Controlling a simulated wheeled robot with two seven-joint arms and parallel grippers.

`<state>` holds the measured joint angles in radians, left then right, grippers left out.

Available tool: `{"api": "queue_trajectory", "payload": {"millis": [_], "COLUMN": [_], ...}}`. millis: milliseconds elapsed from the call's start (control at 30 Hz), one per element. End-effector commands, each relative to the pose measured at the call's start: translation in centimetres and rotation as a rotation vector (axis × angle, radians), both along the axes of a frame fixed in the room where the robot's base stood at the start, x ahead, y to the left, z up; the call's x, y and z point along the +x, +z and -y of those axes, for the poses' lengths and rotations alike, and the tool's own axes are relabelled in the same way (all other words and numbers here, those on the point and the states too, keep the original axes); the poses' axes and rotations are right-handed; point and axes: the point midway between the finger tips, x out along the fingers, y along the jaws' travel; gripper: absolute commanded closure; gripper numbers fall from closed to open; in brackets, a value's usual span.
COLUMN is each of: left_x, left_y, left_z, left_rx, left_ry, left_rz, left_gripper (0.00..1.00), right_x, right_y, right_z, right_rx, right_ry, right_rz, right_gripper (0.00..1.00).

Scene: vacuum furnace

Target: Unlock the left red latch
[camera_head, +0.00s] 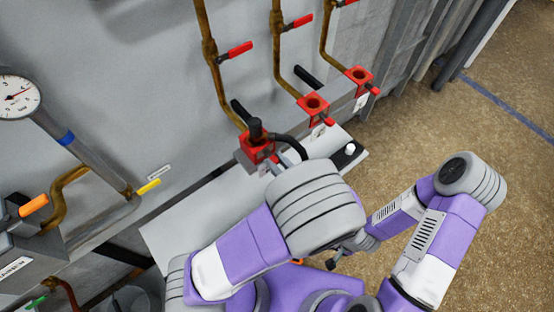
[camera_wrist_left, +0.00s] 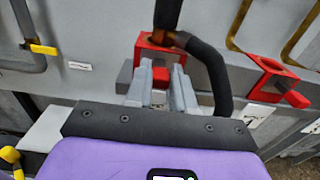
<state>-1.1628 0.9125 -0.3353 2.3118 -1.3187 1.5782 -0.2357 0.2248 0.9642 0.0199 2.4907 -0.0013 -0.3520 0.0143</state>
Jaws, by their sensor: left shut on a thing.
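The left red latch (camera_wrist_left: 160,77) is a small red tab on the front of a red square socket (camera_wrist_left: 144,50), which holds an upright black plug. The same red socket (camera_head: 255,148) shows in the head view, at the left end of the row. My left gripper (camera_wrist_left: 161,80) has its two grey fingers on either side of the tab, shut on it. In the head view my left arm hides most of that gripper. My right gripper (camera_head: 336,261) is low behind my arms, small and partly hidden, so its jaws cannot be read.
A black hose (camera_wrist_left: 217,75) curves down from the plug, close to the right finger. Two empty red sockets (camera_head: 314,105) (camera_head: 360,76) stand to the right. Brown pipes with red-handled valves (camera_head: 235,50) run above. A pale ledge (camera_head: 190,225) lies below.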

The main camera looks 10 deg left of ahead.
Motion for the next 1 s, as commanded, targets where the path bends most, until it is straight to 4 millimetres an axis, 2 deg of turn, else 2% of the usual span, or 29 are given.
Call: {"api": "queue_trajectory", "payload": {"millis": [33,200,567,900,1000], "left_x": [-0.1,-0.1,-0.4,-3.7,-4.3], "left_y": [-0.1,-0.1,0.0,0.1,0.0], "left_z": [0.2,0.1,0.6,4.9,5.6], "left_rx": [-0.003,-0.003,-0.002,-0.002,-0.002], "left_ry": [-0.003,-0.003,-0.004,-0.006,-0.004], "left_rz": [-0.001,-0.001,0.000,0.000,0.000], "left_gripper": [0.76,0.51,0.51,0.51,0.51], "right_x": [0.0,0.0,0.0,0.0,0.0], "right_y": [0.0,0.0,0.1,1.3,1.5], "right_z": [0.0,0.0,0.0,0.0,0.0], "right_rx": [0.000,0.000,0.000,0.000,0.000], "right_ry": [0.000,0.000,0.000,0.000,0.000], "right_rz": [0.000,0.000,0.000,0.000,0.000], "right_gripper": [1.00,1.00,1.00,1.00,1.00]}}
